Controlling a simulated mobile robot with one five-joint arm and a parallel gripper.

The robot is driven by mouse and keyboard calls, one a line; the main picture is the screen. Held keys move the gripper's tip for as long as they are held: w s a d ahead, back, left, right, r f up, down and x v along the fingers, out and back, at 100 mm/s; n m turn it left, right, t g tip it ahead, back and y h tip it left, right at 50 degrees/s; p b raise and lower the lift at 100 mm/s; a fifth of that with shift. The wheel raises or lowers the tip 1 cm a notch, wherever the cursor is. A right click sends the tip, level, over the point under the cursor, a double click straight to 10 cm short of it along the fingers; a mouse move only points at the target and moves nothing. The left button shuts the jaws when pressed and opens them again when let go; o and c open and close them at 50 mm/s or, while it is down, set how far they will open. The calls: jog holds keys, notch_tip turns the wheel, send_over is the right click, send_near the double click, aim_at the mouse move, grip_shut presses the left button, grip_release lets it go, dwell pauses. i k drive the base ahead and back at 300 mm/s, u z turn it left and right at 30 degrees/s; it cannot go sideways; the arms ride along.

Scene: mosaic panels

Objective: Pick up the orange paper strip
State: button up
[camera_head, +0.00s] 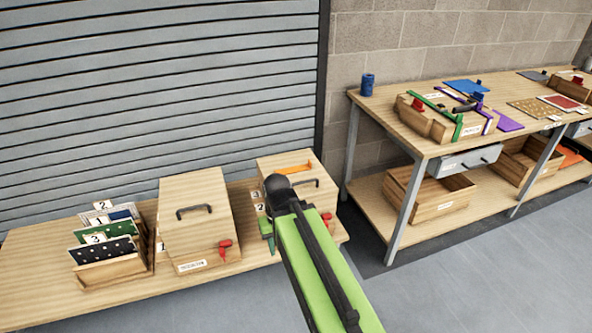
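An orange strip (294,169) lies on top of the right-hand wooden box (315,172) on the low bench, near the box's dark handle. Its left end is close to the dark joint of my arm in the picture. My green and black arm reaches up from the bottom edge and covers part of this box's front. I see nothing held.
A larger wooden box (196,223) with a handle and red latch stands to the left. Numbered panels stand in a wooden rack (115,272) farther left. A workbench (424,142) with tools, trays and a drawer is at right. Grey floor is clear in front.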

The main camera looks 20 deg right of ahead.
aim_at(306, 166)
jog(key=u, duration=0.2)
jog(key=i, duration=1.85)
jog(key=u, duration=0.4)
